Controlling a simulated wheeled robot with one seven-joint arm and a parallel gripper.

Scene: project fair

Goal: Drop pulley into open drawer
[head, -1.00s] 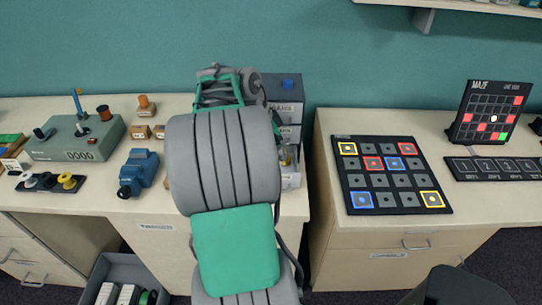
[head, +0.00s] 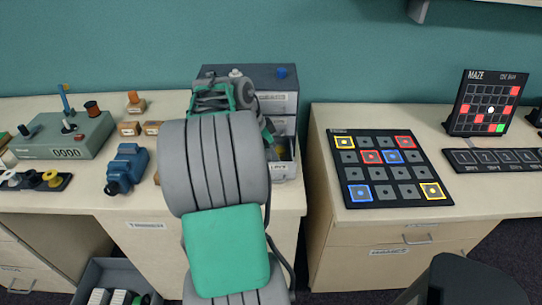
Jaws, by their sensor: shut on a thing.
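A dark grey drawer cabinet (head: 284,86) with pale labelled fronts stands at the back of the left bench, partly behind my arm. Its lowest drawer (head: 284,171) is pulled out toward me. Part of its inside shows, with a small yellowish thing in it, too small to name. My arm's grey and green links cover the drawer's left part. My gripper's fingers are hidden behind these links, so I cannot see their hold. I cannot make out the pulley.
Left of my arm are a blue vise-like tool (head: 126,167), a green counter box (head: 66,137) and small orange-topped blocks (head: 129,128). Right of a gap between benches lies a black tile board (head: 388,168). A grey bin (head: 120,275) stands on the floor.

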